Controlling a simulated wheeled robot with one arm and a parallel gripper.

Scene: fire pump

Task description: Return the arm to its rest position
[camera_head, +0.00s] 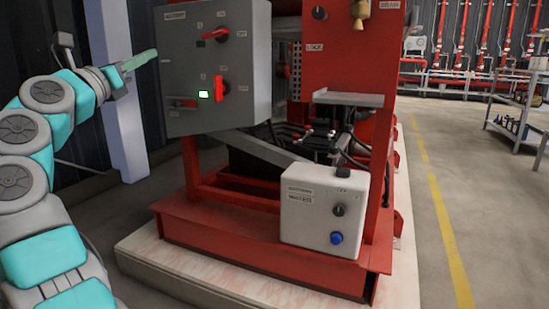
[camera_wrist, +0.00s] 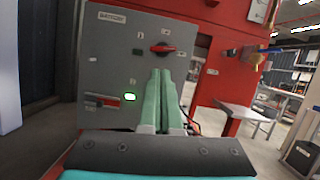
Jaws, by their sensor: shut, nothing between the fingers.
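My gripper (camera_head: 139,60) is at the upper left in the head view, with green fingers pointing at the grey control box (camera_head: 180,70). The fingers look shut and empty, beside the box's left edge in that picture. In the wrist view the gripper (camera_wrist: 168,72) shows its two fingers side by side in front of the box face (camera_wrist: 105,62). Contact with the box cannot be told. My teal and grey arm is bent at the left of the head view. The fingers hide part of the box's lower right area in the wrist view.
The box carries an upper red rotary switch (camera_head: 215,34), a lower red handle (camera_head: 219,88) and a lit indicator (camera_head: 204,94). A red pump frame (camera_head: 260,245) stands on a pale plinth. A white box (camera_head: 310,220) has a blue button. Open floor lies right.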

